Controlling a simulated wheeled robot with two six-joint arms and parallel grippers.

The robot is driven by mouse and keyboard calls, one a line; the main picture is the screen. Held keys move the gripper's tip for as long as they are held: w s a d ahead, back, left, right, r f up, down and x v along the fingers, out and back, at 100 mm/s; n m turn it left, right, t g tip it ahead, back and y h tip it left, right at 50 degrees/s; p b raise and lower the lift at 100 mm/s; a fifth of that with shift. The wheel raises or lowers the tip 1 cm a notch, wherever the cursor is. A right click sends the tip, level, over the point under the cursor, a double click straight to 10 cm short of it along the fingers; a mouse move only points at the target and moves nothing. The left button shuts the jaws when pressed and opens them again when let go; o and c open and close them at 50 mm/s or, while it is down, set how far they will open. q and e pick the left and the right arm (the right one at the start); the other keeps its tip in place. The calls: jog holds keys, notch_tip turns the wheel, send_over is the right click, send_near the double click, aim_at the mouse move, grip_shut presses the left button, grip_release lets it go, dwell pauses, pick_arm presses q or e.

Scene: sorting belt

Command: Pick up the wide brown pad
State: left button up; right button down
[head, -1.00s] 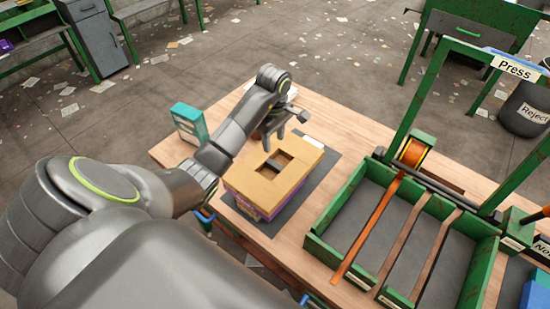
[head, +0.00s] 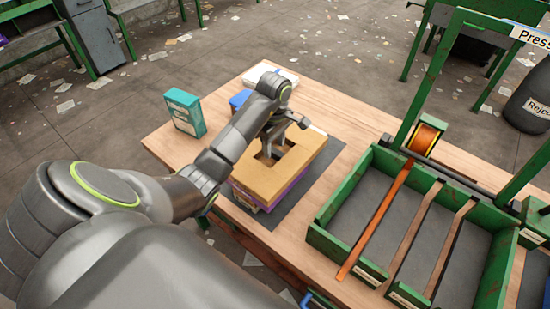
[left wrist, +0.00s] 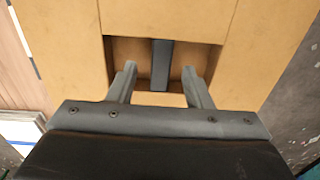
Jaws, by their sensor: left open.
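The wide brown pad (head: 262,181) is a tan block with a rectangular opening in its top. It lies flat over a purple layer (head: 286,193) on a dark mat on the table. In the left wrist view the pad (left wrist: 60,40) fills most of the picture, with a dark bar (left wrist: 160,55) crossing its opening. My left gripper (head: 272,150) is at the opening, pointing down. In the wrist view its fingers (left wrist: 160,70) are apart, one on each side of the bar, with gaps visible. The gripper hides part of the opening in the head view. My right gripper is not in view.
A teal box (head: 183,112) stands left of the pad, and a blue object (head: 240,99) shows behind my arm. A white item (head: 270,74) lies at the table's far edge. A green divided tray (head: 322,237) stands to the right. Bare wood lies between tray and mat.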

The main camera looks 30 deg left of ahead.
aim_at(274, 150)
pick_arm(q)
jog(key=shift+f, duration=0.9)
grip_shut()
jog(key=shift+r, duration=0.1)
jog(key=shift+r, duration=0.55)
notch_tip(274, 150, up, 9)
jog(key=p, duration=0.8)
